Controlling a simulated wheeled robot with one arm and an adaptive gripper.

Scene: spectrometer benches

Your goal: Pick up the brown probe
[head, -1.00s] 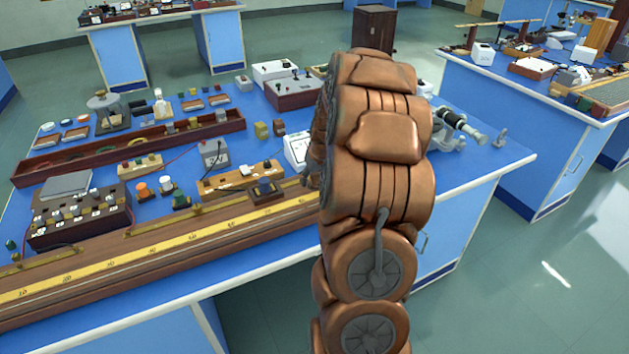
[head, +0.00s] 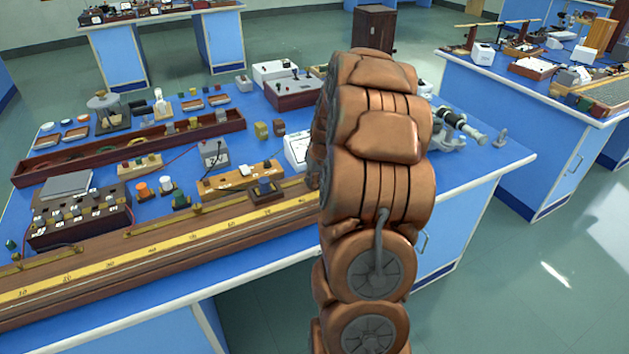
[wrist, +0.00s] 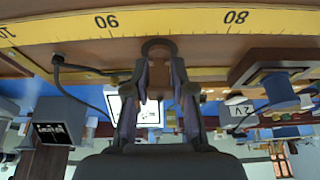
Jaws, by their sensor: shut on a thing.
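In the wrist view my gripper (wrist: 158,62) is shut on a small, dark brown, rounded thing (wrist: 158,46) at its fingertips, which I take to be the brown probe. Only its curved end shows between the fingers, so its full shape cannot be told. It shows against the wooden board with the yellow scale (wrist: 180,20), near the 90 mark. I cannot tell whether it touches the board. In the head view my copper-coloured arm hides the gripper and the probe.
The long scale board (head: 150,250) runs along the blue bench's front edge. Behind it are a wooden block with a small dark box (head: 265,192), a grey meter (head: 214,152) and a long brown tray (head: 120,150). A telescope-like instrument (head: 460,126) stands right of my arm.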

